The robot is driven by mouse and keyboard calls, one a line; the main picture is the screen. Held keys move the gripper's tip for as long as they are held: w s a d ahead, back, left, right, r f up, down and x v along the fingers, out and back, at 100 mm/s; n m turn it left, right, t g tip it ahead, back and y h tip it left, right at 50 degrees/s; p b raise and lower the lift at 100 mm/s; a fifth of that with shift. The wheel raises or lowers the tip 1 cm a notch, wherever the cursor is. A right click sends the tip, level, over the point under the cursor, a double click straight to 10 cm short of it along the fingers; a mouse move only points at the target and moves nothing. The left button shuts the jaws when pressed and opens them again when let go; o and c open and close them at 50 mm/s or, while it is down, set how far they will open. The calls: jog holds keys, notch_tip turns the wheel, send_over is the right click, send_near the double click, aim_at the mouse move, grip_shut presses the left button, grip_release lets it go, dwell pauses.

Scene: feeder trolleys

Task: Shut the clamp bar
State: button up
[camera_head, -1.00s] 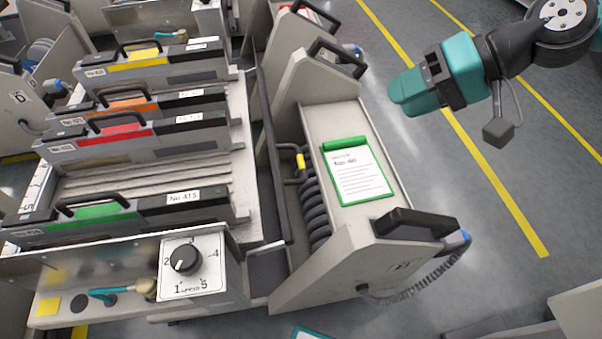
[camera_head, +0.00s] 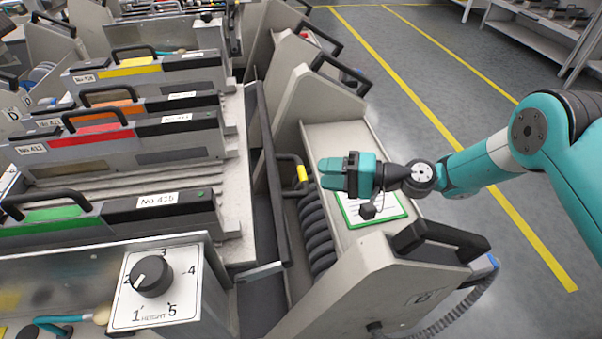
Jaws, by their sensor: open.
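The clamp bar (camera_head: 269,170) is a long dark bar running along the right side of the feeder bank. It stands apart from the feeders' ends, with a gap between. A bent dark handle with a yellow sleeve (camera_head: 302,174) sticks out on its right side. My gripper (camera_head: 325,174) is teal and points left, just right of the yellow sleeve in the picture. It looks empty and is open. It hangs over the trolley's side shelf and covers part of a green-edged clipboard (camera_head: 392,208). I cannot tell its exact height above the handle.
Feeders with coloured labels (camera_head: 98,140) fill the trolley on the left. A height dial (camera_head: 152,277) sits in front. A black coiled hose (camera_head: 316,232) lies beside the bar. An end panel with a black handle (camera_head: 440,243) stands at the front right. Floor on the right is clear.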

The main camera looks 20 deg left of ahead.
aim_at(301, 170)
jog(key=x, duration=0.6)
jog(key=shift+a, duration=0.1)
grip_shut()
